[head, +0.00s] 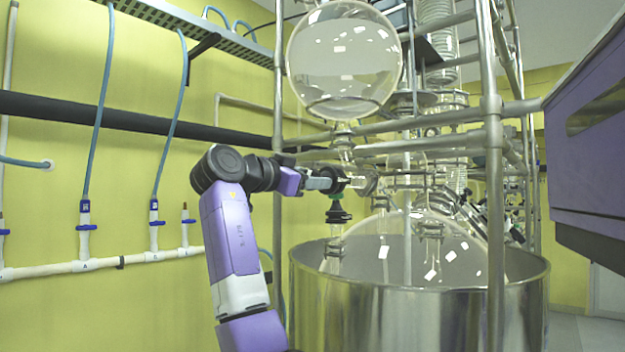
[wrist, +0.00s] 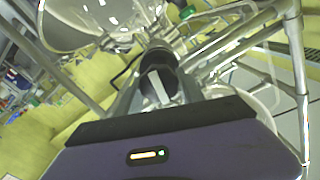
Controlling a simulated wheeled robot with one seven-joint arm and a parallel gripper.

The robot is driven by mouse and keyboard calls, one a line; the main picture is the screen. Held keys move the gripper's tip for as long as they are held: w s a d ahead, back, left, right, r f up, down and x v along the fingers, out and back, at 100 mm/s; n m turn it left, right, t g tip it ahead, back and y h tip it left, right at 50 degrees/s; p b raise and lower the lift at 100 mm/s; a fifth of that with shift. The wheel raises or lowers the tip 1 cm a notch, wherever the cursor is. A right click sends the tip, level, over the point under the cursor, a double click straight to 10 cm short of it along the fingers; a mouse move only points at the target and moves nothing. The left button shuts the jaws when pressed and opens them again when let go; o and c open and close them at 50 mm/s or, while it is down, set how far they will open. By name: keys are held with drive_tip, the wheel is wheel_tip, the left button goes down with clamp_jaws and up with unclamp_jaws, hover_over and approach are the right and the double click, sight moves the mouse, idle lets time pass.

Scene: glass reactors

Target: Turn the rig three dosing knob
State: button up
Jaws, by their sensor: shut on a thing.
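The dosing knob is a black round knob (wrist: 158,62) seen between the two fingers in the wrist view. In the head view the black knob (head: 339,180) sits at the glass valve below the round dosing flask (head: 345,62). My gripper (head: 328,183) reaches it from the left and is shut on it. In the wrist view my gripper (wrist: 158,85) has one finger on each side of the knob. The knob's far side and the valve stem are partly hidden.
A steel vessel (head: 400,315) with a large glass flask inside stands below the knob. Metal frame poles (head: 493,200) rise close to the right of my gripper. Blue hoses (head: 100,110) hang on the yellow wall at left. A purple box (head: 590,150) juts in at right.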

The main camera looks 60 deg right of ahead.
drive_tip(key=o, duration=1.4)
drive_tip(key=shift+f, duration=0.15)
drive_tip(key=b+v, duration=0.2)
drive_tip(key=v, duration=0.5)
drive_tip(key=shift+a, duration=0.4)
drive_tip(key=shift+w, duration=0.1)
